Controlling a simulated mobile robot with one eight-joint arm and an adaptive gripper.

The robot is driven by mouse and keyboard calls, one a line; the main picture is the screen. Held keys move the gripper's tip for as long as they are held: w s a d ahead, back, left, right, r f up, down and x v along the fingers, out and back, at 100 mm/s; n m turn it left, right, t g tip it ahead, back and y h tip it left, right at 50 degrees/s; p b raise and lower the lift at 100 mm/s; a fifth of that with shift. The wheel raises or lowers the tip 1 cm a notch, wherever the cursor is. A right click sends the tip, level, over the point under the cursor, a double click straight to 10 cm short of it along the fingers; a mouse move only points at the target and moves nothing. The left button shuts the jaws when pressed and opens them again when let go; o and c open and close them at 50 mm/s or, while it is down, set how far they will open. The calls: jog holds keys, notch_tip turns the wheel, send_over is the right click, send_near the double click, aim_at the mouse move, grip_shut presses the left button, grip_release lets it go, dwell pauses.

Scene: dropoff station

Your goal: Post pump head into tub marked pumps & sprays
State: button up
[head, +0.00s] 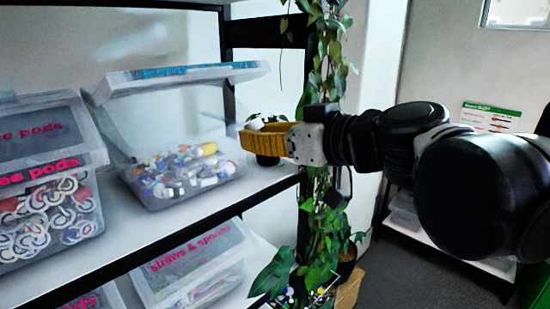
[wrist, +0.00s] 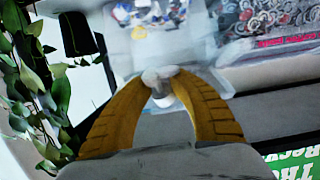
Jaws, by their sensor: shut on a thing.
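My gripper (head: 262,140) has yellow ribbed fingers and is shut on the white pump head (head: 256,124), just right of an open-fronted clear tub. In the wrist view, the pump head (wrist: 159,75) sits between the fingertips (wrist: 163,80). The clear tub (head: 130,115) stands on the upper shelf, holding a mix of small white, blue and orange pieces. Its raised lid edge has teal lettering that I cannot read. The pump head is outside the tub, near its right side; the exact gap is unclear.
A tub marked "coffee pods" (head: 50,172) stands to the left. A tub marked "straws & spoons" (head: 195,262) is on the shelf below. A black shelf post and a hanging plant (head: 325,185) are close behind my gripper. A green sign (wrist: 295,168) shows in the wrist view.

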jog(key=shift+s+a+r, duration=0.1)
jog(key=shift+r, duration=0.75)
jog(key=r+b+x, duration=0.2)
jog(key=x, duration=2)
jog(key=shift+w+a+r+b, duration=0.25)
jog(key=shift+w+a+b, duration=0.1)
jog(key=shift+w+a, duration=0.15)
jog(key=o, duration=1.1)
jog(key=v, duration=1.2)
jog(key=shift+s, duration=0.1)
